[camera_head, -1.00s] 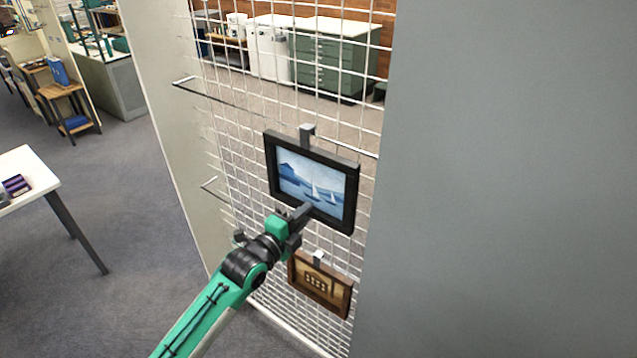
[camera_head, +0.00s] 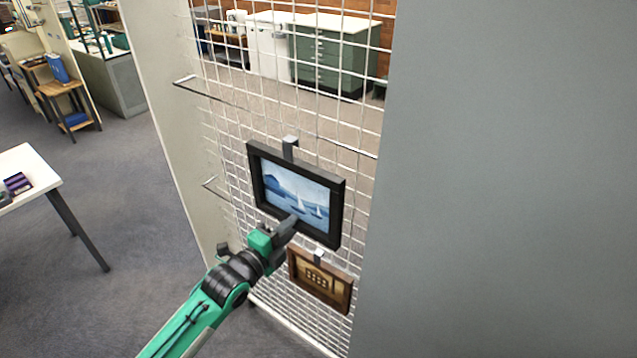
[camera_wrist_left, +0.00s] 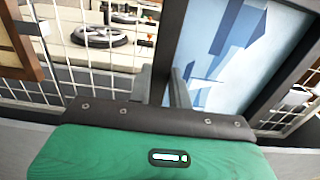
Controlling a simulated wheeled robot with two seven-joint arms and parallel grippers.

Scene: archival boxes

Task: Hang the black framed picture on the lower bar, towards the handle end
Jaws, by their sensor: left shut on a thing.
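The black framed picture (camera_head: 288,184) shows blue water and white sails, with a grey hook on its top edge. It is upright, slightly tilted in view, in front of the wire grid. My left gripper (camera_head: 291,224) is shut on its lower edge; the wrist view shows the fingers (camera_wrist_left: 160,88) at the dark frame (camera_wrist_left: 168,42). The lower bar (camera_head: 214,189) shows its bent end left of the picture; the rest is mostly hidden behind it. I cannot tell whether the hook touches any bar. My right gripper is not in view.
The upper bar (camera_head: 212,94) crosses the white grid (camera_head: 345,120) above. A brown framed picture (camera_head: 320,280) hangs close below and right of the black one. A grey panel (camera_head: 510,180) stands at right, a pale panel (camera_head: 165,130) at left.

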